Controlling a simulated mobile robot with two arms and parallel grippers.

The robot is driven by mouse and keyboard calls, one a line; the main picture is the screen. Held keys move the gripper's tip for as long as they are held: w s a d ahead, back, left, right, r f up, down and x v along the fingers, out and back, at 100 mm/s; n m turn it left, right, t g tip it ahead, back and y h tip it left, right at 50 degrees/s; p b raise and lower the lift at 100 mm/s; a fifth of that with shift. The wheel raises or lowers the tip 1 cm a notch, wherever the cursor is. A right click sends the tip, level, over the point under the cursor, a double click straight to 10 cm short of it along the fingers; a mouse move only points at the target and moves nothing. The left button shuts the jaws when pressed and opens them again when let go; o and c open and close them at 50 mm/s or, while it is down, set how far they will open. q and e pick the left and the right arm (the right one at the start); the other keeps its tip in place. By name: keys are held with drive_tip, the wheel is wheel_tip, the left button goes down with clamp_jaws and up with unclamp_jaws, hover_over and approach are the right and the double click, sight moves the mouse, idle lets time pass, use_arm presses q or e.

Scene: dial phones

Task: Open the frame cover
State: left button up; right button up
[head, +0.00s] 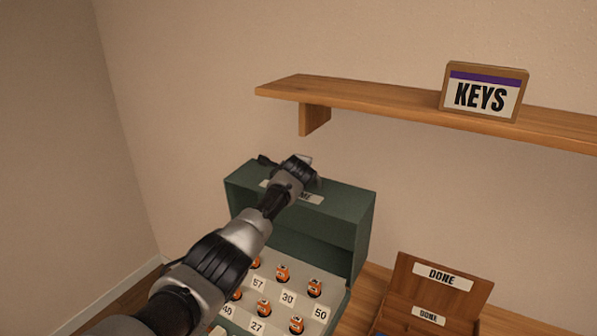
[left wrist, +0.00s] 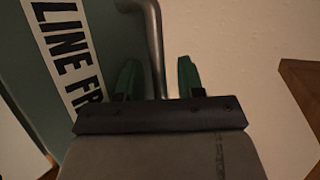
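The frame cover (head: 355,215) is a dark green hood raised at the back of the line frame (head: 262,285), a box with a pale panel of orange-topped pieces and number labels. The panel is exposed in front. In the left wrist view the cover's green face (left wrist: 35,75) carries a "LINE FR..." label, and a grey metal handle (left wrist: 154,40) stands out beside it. My left gripper (head: 290,163) is at the cover's top edge. Its green fingers (left wrist: 158,80) are apart, one on each side of the handle, with visible gaps. My right gripper is not in view.
A wooden shelf (head: 380,105) with a KEYS sign (head: 484,92) juts from the wall above and right of the cover. A wooden box (head: 440,290) with DONE labels stands to the right. The wall left of my arm is clear.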

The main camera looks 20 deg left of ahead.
use_arm(q)
drive_tip(key=shift+v, duration=0.75)
drive_tip(key=shift+b+v, duration=0.55)
drive_tip(key=shift+v, duration=3.55)
